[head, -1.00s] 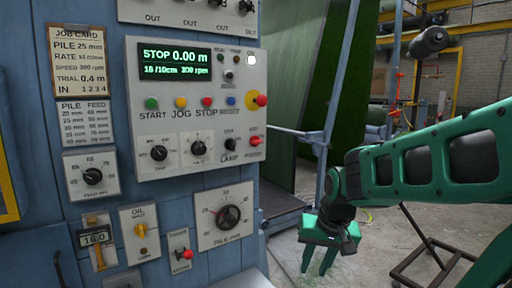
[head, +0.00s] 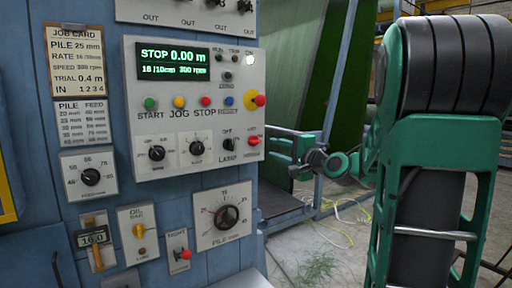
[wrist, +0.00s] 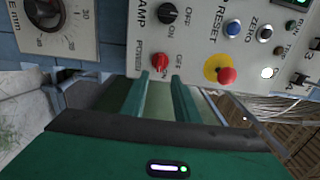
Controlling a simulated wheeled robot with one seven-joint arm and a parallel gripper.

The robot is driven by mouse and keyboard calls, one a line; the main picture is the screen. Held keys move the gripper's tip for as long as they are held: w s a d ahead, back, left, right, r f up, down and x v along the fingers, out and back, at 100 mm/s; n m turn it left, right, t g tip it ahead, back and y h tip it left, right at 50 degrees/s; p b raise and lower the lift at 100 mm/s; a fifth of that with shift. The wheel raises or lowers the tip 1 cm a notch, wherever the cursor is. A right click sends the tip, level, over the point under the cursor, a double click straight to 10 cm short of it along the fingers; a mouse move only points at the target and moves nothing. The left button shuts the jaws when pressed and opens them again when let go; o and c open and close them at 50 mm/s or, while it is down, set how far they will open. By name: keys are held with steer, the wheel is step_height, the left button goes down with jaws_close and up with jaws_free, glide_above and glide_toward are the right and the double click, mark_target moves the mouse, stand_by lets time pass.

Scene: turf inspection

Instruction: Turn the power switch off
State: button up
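The power switch (head: 254,141) is a small red knob at the lower right of the grey control panel (head: 220,80). In the wrist view the red switch (wrist: 160,62) shows sideways, with an OFF label on its right. I cannot tell for sure which way its handle is set. My gripper (head: 276,156) is just right of the panel's lower right edge in the head view. In the wrist view the two green fingers of my gripper (wrist: 160,77) are apart with nothing between them. Their tips point at the switch, which lies just beyond the gap; contact is not visible.
The black lamp knob (wrist: 172,15) is beside the switch. A red emergency button on a yellow disc (head: 254,100) is above it. The pile dial (head: 226,216) is below. A green turf sheet (head: 310,80) hangs behind. Cables lie on the floor at right.

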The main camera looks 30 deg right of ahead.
mark_target(257, 143)
steer(key=w, duration=1)
steer(key=shift+w+a, duration=0.15)
steer(key=shift+a, duration=0.1)
steer(key=shift+c, duration=0.7)
steer(key=shift+a+f, duration=0.1)
jaws_close()
